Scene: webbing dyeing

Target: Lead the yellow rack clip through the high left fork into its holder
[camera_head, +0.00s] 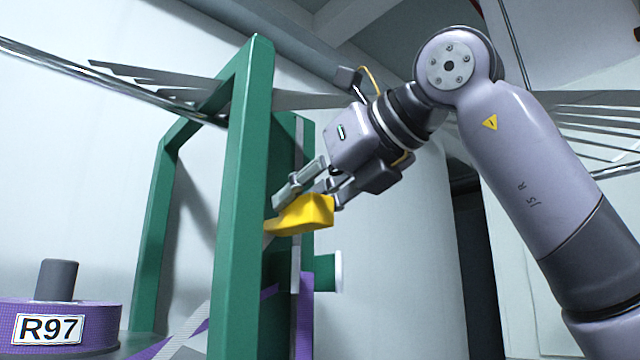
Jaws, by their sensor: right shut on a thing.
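The yellow rack clip (306,215) is a blocky piece at mid-height, just right of the near post of the green frame (242,180). My right gripper (308,192) comes in from the upper right and is shut on the clip, holding it from above. The clip's left end reaches close to the green post; I cannot tell whether they touch. A bit of pale strap shows at that end. I cannot clearly make out the high left fork or the holder. My left gripper is not in view.
A purple webbing roll (95,325) labelled R97 stands at lower left around a grey core. Purple and pale webbing (185,325) runs slanting low behind the near post. A short green stub (325,273) with a white end juts out below the clip.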

